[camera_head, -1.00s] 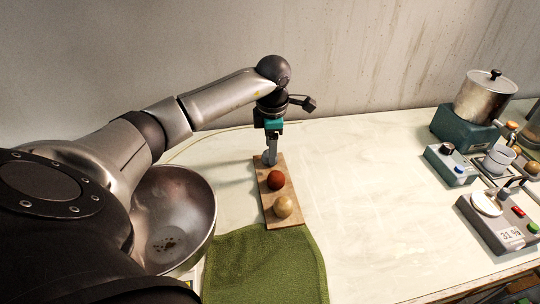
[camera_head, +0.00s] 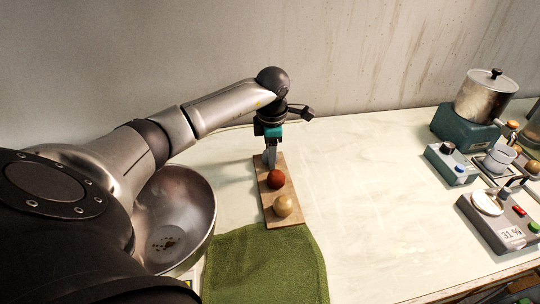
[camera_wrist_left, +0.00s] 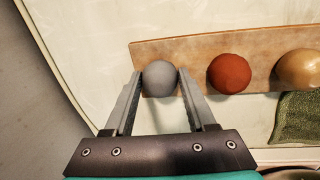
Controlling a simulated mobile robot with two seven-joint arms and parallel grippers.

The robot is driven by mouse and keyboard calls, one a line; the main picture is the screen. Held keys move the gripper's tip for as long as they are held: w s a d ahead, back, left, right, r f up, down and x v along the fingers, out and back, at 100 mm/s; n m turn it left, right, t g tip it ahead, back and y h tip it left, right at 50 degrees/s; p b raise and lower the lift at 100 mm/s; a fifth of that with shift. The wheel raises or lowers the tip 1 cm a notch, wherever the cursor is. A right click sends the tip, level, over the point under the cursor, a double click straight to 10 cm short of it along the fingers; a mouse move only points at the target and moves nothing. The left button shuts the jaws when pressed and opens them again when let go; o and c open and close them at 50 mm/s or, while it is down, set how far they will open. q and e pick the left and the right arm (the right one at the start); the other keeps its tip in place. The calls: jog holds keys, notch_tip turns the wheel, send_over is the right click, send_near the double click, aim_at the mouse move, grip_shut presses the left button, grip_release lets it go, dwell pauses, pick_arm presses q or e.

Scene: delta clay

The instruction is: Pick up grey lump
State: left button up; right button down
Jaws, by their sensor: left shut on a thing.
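The grey lump (camera_wrist_left: 160,78) is a round ball at the end of a wooden board (camera_wrist_left: 200,48) in the left wrist view. My left gripper (camera_wrist_left: 160,85) has a finger on each side of the lump and is shut on it. I cannot tell whether the lump still touches the board. My right gripper is not in view.
A red ball (camera_head: 276,179) and a tan ball (camera_head: 283,206) sit on the board close by. A green cloth (camera_head: 265,265) lies in front, with a metal bowl (camera_head: 190,205) at left. Devices and a metal pot (camera_head: 487,95) stand at right. The middle right of the table is clear.

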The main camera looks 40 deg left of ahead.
pick_arm(q)
grip_shut()
jog(key=shift+r, duration=0.1)
jog(key=shift+r, duration=0.2)
notch_tip(320, 180, up, 20)
jog(key=p, duration=0.2)
jog(key=shift+f, duration=0.25)
